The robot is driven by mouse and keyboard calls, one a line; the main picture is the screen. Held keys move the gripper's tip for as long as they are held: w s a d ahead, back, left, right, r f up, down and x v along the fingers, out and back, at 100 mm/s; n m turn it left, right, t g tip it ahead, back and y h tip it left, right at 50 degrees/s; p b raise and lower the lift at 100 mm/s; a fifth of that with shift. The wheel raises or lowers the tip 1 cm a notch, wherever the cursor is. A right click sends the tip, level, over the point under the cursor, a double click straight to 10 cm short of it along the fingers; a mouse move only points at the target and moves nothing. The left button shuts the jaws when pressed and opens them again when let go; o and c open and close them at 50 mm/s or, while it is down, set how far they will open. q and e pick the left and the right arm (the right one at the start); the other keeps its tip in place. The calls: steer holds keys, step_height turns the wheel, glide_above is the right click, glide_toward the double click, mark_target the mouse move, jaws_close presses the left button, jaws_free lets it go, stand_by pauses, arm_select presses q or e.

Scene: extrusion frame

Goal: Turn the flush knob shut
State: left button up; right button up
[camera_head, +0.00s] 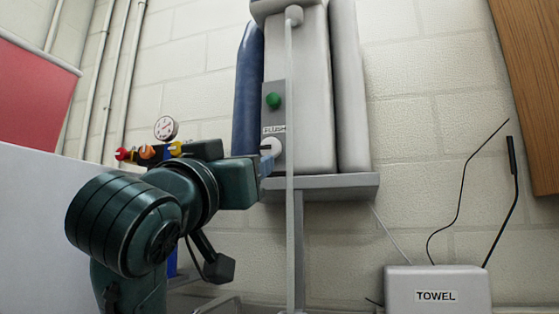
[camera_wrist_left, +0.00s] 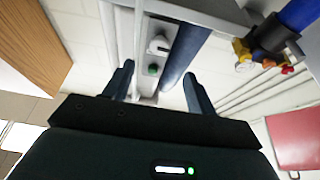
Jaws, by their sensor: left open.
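The flush knob (camera_head: 271,147) is a round white knob on a grey panel, just below a label reading FLUSH and a green round light or button (camera_head: 273,101). It also shows in the left wrist view (camera_wrist_left: 158,45), ahead of my fingers. My left gripper (camera_head: 267,165) reaches in from the left, its fingertips close to the knob's lower side in the head view. In the left wrist view the two fingers (camera_wrist_left: 160,80) stand wide apart with nothing between them. Whether a finger touches the knob I cannot tell. My right gripper is out of view.
A thin vertical pipe (camera_head: 290,220) runs just right of the knob. A grey shelf (camera_head: 335,185) bears tall white and blue cylinders. A gauge (camera_head: 165,128) with coloured valves is at the left. A box labelled TOWEL (camera_head: 437,275) is at lower right.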

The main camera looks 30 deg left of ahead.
mark_target(269, 150)
arm_select(q)
steer(key=p+x, duration=0.1)
steer(key=x, duration=0.3)
steer(key=p+x, duration=0.1)
steer(key=x, duration=0.2)
steer(key=p+x, duration=0.2)
steer(key=x, duration=0.2)
steer(key=shift+w+a+r, duration=0.15)
steer(key=shift+r, duration=0.25)
steer(key=shift+w+a+r, duration=0.1)
steer(key=shift+w+r, duration=0.05)
steer(key=shift+w, duration=0.45)
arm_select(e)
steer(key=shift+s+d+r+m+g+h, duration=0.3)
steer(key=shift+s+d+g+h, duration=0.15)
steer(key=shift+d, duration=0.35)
arm_select(q)
steer(key=shift+c, duration=0.5)
steer(key=c, duration=0.9)
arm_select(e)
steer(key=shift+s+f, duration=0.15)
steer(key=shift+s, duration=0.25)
